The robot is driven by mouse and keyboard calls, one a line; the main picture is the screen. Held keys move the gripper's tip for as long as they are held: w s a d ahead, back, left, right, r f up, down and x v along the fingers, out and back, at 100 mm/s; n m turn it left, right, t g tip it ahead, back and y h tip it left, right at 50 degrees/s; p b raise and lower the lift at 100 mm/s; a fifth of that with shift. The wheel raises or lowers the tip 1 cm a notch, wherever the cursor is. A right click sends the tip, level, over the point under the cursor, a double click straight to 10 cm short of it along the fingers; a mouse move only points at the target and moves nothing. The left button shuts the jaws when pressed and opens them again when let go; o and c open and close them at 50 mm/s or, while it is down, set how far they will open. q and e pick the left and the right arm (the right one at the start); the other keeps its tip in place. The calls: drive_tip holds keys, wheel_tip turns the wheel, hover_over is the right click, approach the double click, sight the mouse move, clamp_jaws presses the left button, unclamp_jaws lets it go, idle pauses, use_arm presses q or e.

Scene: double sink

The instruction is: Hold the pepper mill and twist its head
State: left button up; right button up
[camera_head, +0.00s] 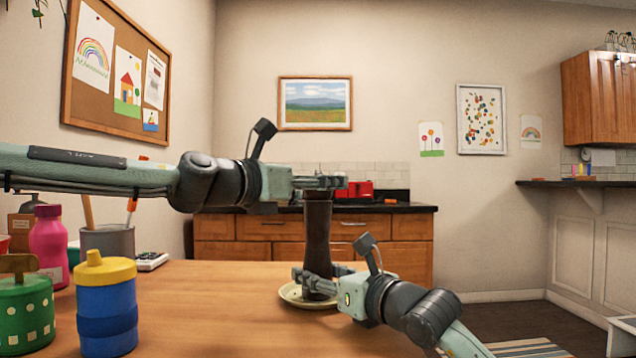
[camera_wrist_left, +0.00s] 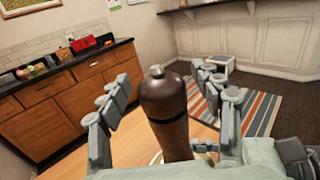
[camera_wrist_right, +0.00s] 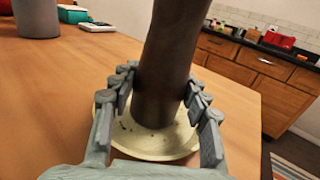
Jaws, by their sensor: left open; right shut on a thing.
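The dark brown pepper mill (camera_head: 317,235) stands upright on a pale yellow saucer (camera_head: 292,296) on the wooden table. My right gripper (camera_head: 322,277) is shut on the mill's lower body, just above the saucer; its fingers lie on both sides of the mill in the right wrist view (camera_wrist_right: 155,100). My left gripper (camera_head: 325,183) is level with the mill's head. In the left wrist view its open fingers stand on either side of the head (camera_wrist_left: 163,97), with a gap visible on the left. A small knob tops the head there.
A blue cup with yellow lid (camera_head: 106,310), a green dotted jar (camera_head: 25,312), a pink bottle (camera_head: 48,245) and a grey utensil pot (camera_head: 108,241) stand at the table's left. The table between them and the saucer is clear. A counter (camera_head: 262,226) stands behind.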

use_arm(q)
drive_tip(key=shift+c, duration=0.5)
drive_tip(key=c, duration=1.1)
drive_tip(key=shift+d, duration=0.1)
drive_tip(key=shift+g+h, duration=0.3)
drive_tip(key=shift+h, duration=0.1)
drive_tip(key=m+g+h, duration=0.2)
drive_tip(key=g, duration=0.1)
drive_tip(key=shift+f+m, duration=0.1)
drive_tip(key=shift+m, duration=0.3)
use_arm(e)
drive_tip(key=shift+a, duration=0.1)
use_arm(q)
drive_tip(key=m+g+h, duration=0.1)
drive_tip(key=g, duration=0.1)
drive_tip(key=m+g+h, duration=0.1)
drive_tip(key=m+g, duration=0.1)
drive_tip(key=shift+w+g+h, duration=0.15)
drive_tip(key=shift+g+h, duration=0.15)
drive_tip(key=shift+g, duration=0.1)
drive_tip(key=shift+m+g, duration=0.7)
drive_tip(key=shift+m, duration=0.1)
drive_tip(key=shift+g+h, duration=0.3)
